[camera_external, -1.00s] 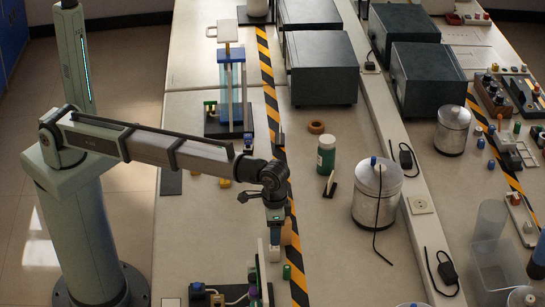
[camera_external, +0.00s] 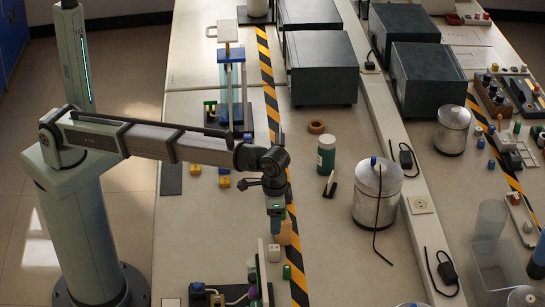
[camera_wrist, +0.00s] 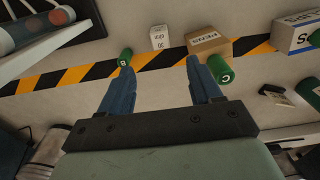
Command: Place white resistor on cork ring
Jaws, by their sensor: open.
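The white resistor looks like a small white block (camera_external: 274,253) on the bench, near the striped tape. It also shows in the wrist view (camera_wrist: 159,37), upper middle, with dark print on it. My gripper (camera_external: 276,234) points down just behind the white block in the external view. In the wrist view my gripper (camera_wrist: 161,64) is open, its two blue fingers apart with nothing held between them. The white block lies beyond the fingertips. The cork ring (camera_external: 316,127) lies flat and empty on the bench, farther back and right of the tape.
A tan box (camera_wrist: 208,42) and two green cylinders (camera_wrist: 125,57) (camera_wrist: 220,68) stand close around the white block. A green bottle (camera_external: 326,155) and a metal canister (camera_external: 377,192) stand to the right.

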